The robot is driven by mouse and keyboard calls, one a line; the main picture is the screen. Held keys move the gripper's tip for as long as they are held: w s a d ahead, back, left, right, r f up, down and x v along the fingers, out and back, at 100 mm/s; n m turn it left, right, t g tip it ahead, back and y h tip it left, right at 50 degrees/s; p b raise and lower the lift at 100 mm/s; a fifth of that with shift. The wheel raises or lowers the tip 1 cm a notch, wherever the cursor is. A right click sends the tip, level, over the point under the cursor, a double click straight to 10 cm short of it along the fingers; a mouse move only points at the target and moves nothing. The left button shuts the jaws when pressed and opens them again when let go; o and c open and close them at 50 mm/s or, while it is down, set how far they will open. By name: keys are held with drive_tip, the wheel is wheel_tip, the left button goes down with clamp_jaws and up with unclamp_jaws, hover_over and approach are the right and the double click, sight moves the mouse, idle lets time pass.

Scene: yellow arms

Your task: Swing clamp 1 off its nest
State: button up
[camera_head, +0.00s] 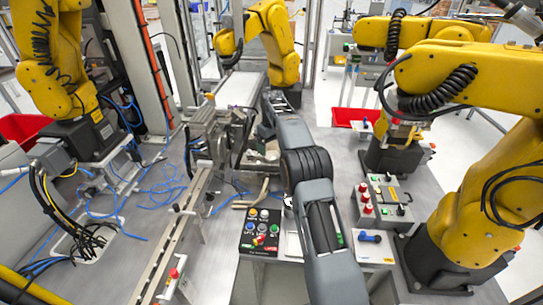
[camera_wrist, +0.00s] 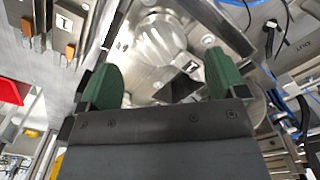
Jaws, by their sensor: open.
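In the wrist view my gripper (camera_wrist: 163,62) is open, with its two green fingers spread and nothing clearly held. Between and beyond the fingers is a shiny round metal part (camera_wrist: 156,38) on a metal plate, which looks like the nest. A small metal piece with a dark-marked tag (camera_wrist: 190,68), perhaps clamp 1, lies between the fingers, nearer the right one. A dark part sits just below it, partly hidden by the gripper body. I cannot tell whether a finger touches the clamp. In the head view my own grey arm hides the gripper and the nest.
In the wrist view, orange-tipped fittings (camera_wrist: 70,52) stand at upper left, a red bin (camera_wrist: 12,88) at the left edge, and blue cables (camera_wrist: 285,78) at right. In the head view, yellow arms (camera_head: 275,40) surround the table; a button panel (camera_head: 262,230) stands left of my arm.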

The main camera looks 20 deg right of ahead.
sight(272, 155)
drive_tip(key=shift+f, duration=1.95)
drive_tip(key=shift+c, duration=0.3)
